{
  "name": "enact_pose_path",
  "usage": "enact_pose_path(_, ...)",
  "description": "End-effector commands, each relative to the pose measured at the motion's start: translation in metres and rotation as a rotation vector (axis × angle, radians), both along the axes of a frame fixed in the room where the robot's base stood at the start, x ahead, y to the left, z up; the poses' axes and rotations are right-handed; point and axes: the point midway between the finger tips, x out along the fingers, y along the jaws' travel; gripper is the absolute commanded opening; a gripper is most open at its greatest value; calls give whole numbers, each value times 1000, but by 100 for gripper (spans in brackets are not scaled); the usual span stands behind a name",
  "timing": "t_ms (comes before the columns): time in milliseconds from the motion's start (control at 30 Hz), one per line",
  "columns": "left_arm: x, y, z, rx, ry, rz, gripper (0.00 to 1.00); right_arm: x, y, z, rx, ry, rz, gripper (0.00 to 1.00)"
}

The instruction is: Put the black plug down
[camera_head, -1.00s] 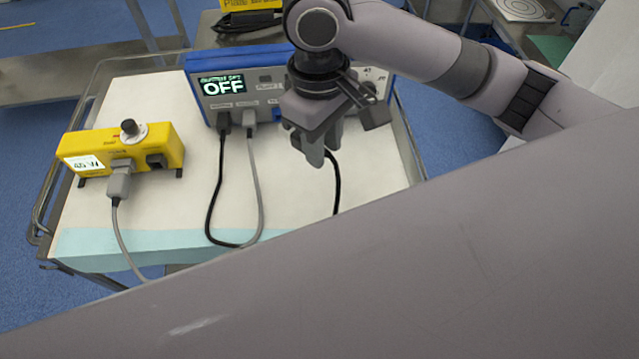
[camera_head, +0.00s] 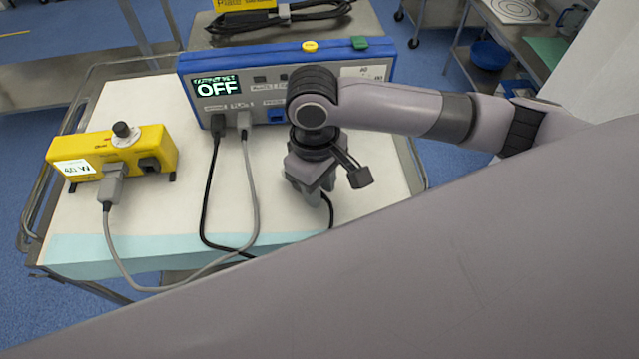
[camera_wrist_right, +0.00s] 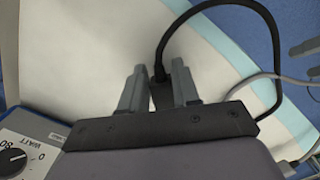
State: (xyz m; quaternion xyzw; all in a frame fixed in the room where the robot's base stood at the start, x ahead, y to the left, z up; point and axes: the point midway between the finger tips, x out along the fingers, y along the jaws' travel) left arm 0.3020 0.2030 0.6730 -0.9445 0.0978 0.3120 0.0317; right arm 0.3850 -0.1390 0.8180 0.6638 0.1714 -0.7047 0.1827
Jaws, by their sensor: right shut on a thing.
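My right gripper (camera_head: 312,198) is over the white-covered cart top, in front of the blue unit, pointing down. In the right wrist view its two fingers (camera_wrist_right: 158,78) are closed on the black plug (camera_wrist_right: 161,95), whose black cable (camera_wrist_right: 203,6) loops away over the cover. In the head view the plug is hidden by the gripper; the cable (camera_head: 331,213) shows beside the fingertips. I cannot tell whether the plug touches the cover. My left gripper is not in view.
The blue unit (camera_head: 190,95) reads OFF; a black connector (camera_head: 217,124) and a grey one (camera_head: 243,122) sit in its front. A yellow box (camera_head: 90,148) with a grey plug (camera_head: 112,184) stands left. The white cover (camera_head: 170,205) between is mostly clear.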

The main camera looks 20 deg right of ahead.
Motion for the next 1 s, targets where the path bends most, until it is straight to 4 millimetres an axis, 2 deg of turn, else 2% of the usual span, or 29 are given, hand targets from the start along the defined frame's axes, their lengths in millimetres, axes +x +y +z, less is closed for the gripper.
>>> enact_pose_path(533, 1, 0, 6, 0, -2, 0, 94, 0, 0, -12, 0, 0, -1, 0)
enact_pose_path(567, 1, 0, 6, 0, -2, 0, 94, 0, 0, -12, 0, 0, 0, 34)
enact_pose_path(633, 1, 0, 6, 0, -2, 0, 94, 0, 0, -12, 0, 0, 0, 56)
enact_pose_path(1000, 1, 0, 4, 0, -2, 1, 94, 1, 0, -9, 1, -3, 0, 56)
